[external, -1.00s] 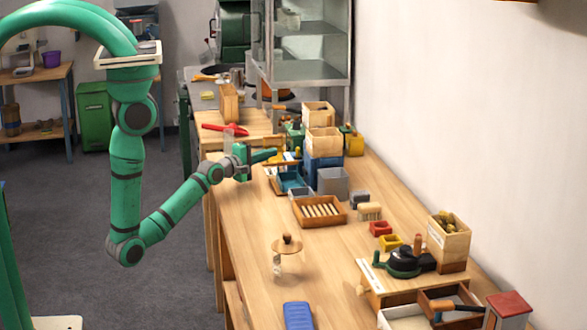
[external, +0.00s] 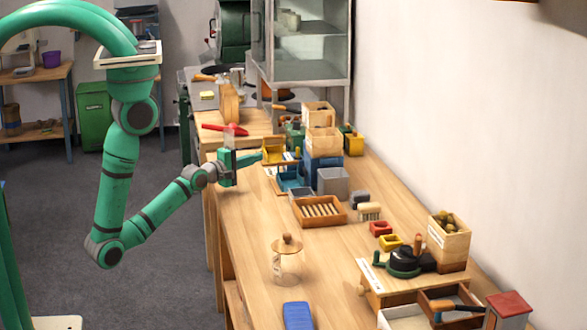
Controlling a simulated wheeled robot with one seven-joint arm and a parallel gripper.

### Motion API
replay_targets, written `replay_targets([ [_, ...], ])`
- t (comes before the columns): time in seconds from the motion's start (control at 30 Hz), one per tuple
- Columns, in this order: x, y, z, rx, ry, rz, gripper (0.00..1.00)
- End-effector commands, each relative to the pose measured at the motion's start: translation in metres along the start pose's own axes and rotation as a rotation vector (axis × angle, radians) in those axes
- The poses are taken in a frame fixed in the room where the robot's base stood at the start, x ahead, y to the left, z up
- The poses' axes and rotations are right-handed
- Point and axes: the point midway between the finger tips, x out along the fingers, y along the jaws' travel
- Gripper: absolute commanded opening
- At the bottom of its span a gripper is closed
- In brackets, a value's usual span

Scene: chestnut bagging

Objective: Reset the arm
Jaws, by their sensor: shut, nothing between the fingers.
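My gripper (external: 252,158) is at the left edge of the long wooden table, in the upper middle of the external view. My green arm reaches to it from the left, with its elbow bent low. Whether the fingertips touch the bin cannot be told from this angle.
Blue and grey bins (external: 333,182) and a slatted wooden tray (external: 320,211) stand right of my gripper. A lidded glass jar (external: 287,266) and a blue pad (external: 297,315) are nearer. The front left of the wooden table (external: 245,245) is clear.

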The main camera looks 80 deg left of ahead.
Motion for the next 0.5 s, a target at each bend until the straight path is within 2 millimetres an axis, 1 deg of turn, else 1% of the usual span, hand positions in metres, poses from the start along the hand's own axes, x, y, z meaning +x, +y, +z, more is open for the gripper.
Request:
replay_targets([
  [0.17,0.000,0.000,0.000,0.001,0.000,0.000,0.00],
  [0.27,-0.004,-0.002,0.002,0.027,-0.004,0.003,0.00],
  [0.37,-0.017,-0.003,0.009,0.113,-0.016,0.020,0.00],
  [0.5,-0.047,-0.004,0.027,0.310,-0.042,0.067,0.00],
])
